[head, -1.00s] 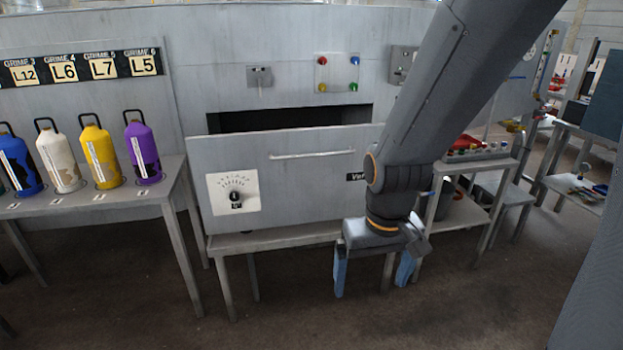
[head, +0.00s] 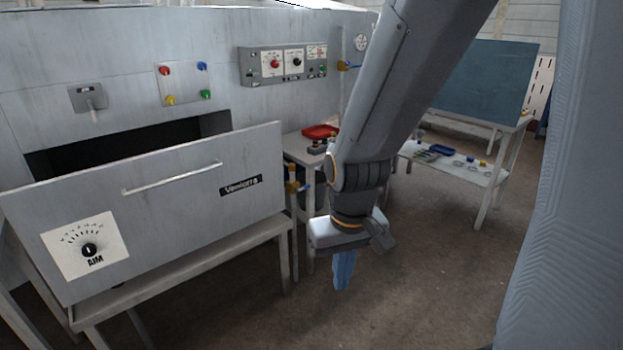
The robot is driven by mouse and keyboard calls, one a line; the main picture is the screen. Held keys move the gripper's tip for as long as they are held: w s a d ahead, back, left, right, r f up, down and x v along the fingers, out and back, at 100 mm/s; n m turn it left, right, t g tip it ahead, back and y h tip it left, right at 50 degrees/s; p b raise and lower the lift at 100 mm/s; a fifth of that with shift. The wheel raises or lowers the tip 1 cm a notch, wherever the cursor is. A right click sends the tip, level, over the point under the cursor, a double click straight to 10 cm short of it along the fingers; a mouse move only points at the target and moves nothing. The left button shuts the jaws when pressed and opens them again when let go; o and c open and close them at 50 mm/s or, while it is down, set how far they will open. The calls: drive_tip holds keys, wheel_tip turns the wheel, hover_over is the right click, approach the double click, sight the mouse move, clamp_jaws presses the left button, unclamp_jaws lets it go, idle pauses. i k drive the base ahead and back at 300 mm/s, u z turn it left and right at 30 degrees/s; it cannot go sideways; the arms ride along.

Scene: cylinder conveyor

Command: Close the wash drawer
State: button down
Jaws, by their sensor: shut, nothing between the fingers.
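The wash drawer (head: 165,215) is a grey metal front panel with a bar handle (head: 172,178), a dial marked AIM (head: 88,249) and a dark name plate. It stands out from the grey machine (head: 135,85), and a dark opening (head: 130,143) shows behind its top edge. My gripper (head: 342,285) hangs fingers down to the right of the drawer, over the floor and apart from the panel. Its blue fingers are together with nothing between them.
A small side table (head: 302,150) with a red tray (head: 320,131) stands right of the drawer. A low table (head: 470,172) with small items is farther right, near a dark board (head: 487,82). The floor (head: 410,270) around my gripper is clear.

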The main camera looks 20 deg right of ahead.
sight(141, 213)
drive_tip(key=z, duration=0.45)
drive_tip(key=i, duration=0.95)
drive_tip(key=u, duration=0.7)
